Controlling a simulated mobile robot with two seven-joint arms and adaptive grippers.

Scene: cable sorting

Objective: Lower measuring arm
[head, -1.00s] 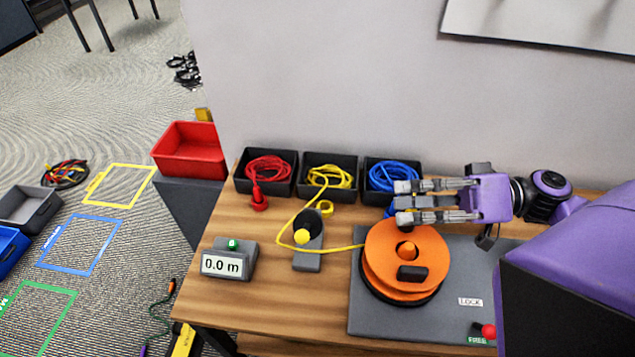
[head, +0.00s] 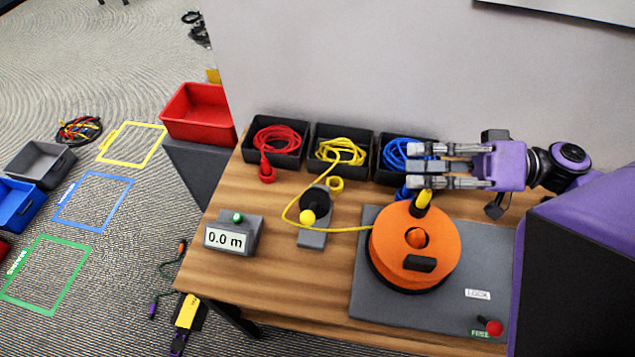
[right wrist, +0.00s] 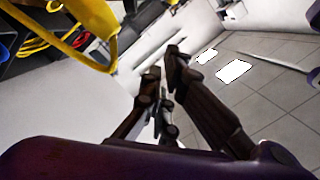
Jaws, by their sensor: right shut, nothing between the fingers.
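The measuring device (head: 312,237) stands on the table, left of the orange reel (head: 440,240). Its black arm or wheel (head: 315,202) is raised at the back and carries a yellow knob (head: 307,217). The yellow cable (head: 345,228) runs past its front to the reel. The display (head: 226,239) reads 0.0 m. My right gripper (head: 415,165) is shut and empty, above the area behind the reel and in front of the blue cable's bin. In the right wrist view its dark fingers (right wrist: 162,75) hold nothing. My left gripper is not in view.
Black bins hold a red cable (head: 278,138), the yellow cable and a blue cable (head: 397,152) along the wall. A red-knobbed lever (head: 494,327) sits at the grey base's front right, by FREE. The front left tabletop is clear.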

